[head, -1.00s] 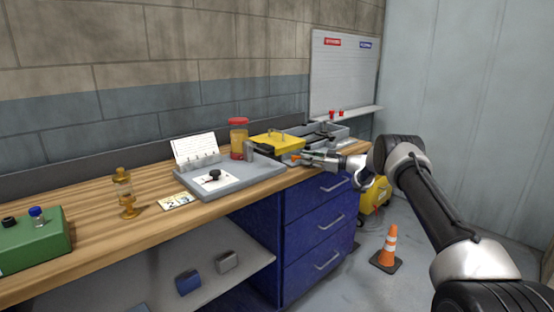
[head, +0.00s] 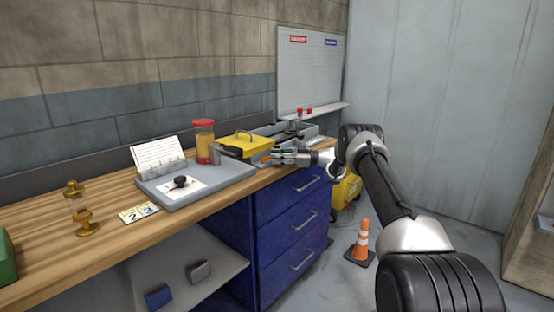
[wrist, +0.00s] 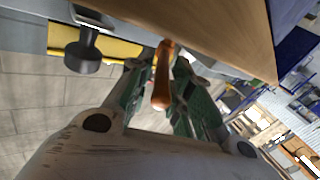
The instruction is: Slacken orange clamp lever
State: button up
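The orange clamp lever (wrist: 163,77) shows in the wrist view as a rounded handle pointing toward the camera, between my two fingers. My gripper (wrist: 160,72) is open around it, with a finger on each side and gaps that seem to remain. In the head view my gripper (head: 279,157) is at the bench's front edge, beside the yellow-topped fixture (head: 243,144). Only a small orange bit of the lever (head: 266,160) shows there, at the fingertips. The lever's base is hidden in the head view.
A dark knob (wrist: 86,50) sits left of the lever in the wrist view. A grey tray (head: 205,182) with a black knob, a red-lidded jar (head: 204,142) and a brass oiler (head: 77,207) stand along the bench. Blue drawers (head: 290,225) are below; a cone (head: 362,240) stands on the floor.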

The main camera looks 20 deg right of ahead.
jog(key=shift+o, duration=0.5)
jog(key=shift+f, duration=0.15)
jog(key=shift+s+d, duration=0.1)
jog(key=shift+d, duration=0.2)
jog(key=v, duration=1.1)
jog(key=shift+d, duration=0.2)
